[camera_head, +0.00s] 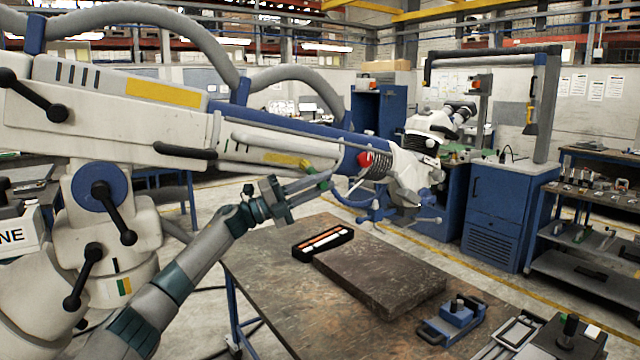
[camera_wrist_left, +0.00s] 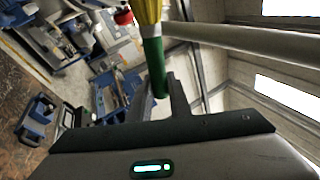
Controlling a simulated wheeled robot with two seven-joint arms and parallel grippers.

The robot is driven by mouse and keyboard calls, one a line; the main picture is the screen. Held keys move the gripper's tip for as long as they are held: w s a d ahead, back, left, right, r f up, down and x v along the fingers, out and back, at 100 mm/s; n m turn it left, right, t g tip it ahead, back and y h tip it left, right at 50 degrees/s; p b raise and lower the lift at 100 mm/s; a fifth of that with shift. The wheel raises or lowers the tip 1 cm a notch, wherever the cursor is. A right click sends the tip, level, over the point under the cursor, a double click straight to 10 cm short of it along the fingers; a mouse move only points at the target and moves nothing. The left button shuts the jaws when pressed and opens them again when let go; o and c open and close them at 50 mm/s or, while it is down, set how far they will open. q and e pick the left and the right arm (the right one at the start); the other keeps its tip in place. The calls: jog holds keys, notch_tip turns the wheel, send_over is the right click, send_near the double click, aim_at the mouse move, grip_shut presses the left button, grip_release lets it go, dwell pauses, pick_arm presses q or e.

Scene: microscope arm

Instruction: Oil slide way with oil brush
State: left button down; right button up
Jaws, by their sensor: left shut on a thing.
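The microscope arm (camera_head: 150,110) is a large white and blue boom across the left and middle of the head view. A pale slide rail (camera_head: 275,142) seems to run along its side; a pale rod (camera_wrist_left: 225,33) also crosses the left wrist view. My left gripper (camera_head: 318,182) is shut on the oil brush (camera_head: 307,164), just below the boom. In the left wrist view the brush (camera_wrist_left: 154,62) has a green handle and yellow upper part. My right gripper is not in view.
Below stands a worn brown table (camera_head: 270,265) with a black tray (camera_head: 323,243), a dark flat block (camera_head: 380,277) and a blue clamp-like tool (camera_head: 452,320). A blue cabinet (camera_head: 500,215) stands behind right. Black knobs (camera_head: 115,215) stick out from the boom's base.

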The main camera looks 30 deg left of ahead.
pick_arm(q)
jog(key=shift+s+d+f+b, duration=0.25)
jog(key=shift+s+d+f, duration=0.25)
jog(key=shift+d, duration=0.15)
jog(key=shift+s+d+f+b, duration=0.35)
jog(key=shift+d+f, duration=0.2)
jog(key=shift+d, duration=0.15)
jog(key=shift+s+d+f+b, duration=0.2)
jog(key=shift+s+d+f, duration=0.3)
jog(key=shift+d, duration=0.15)
jog(key=shift+f, duration=0.1)
jog(key=shift+s+d+f+b, duration=0.2)
jog(key=shift+s+d+f, duration=0.15)
jog(key=shift+d, duration=0.2)
jog(key=shift+s+d+f+b, duration=0.25)
jog(key=shift+d+f, duration=0.15)
jog(key=shift+d, duration=0.1)
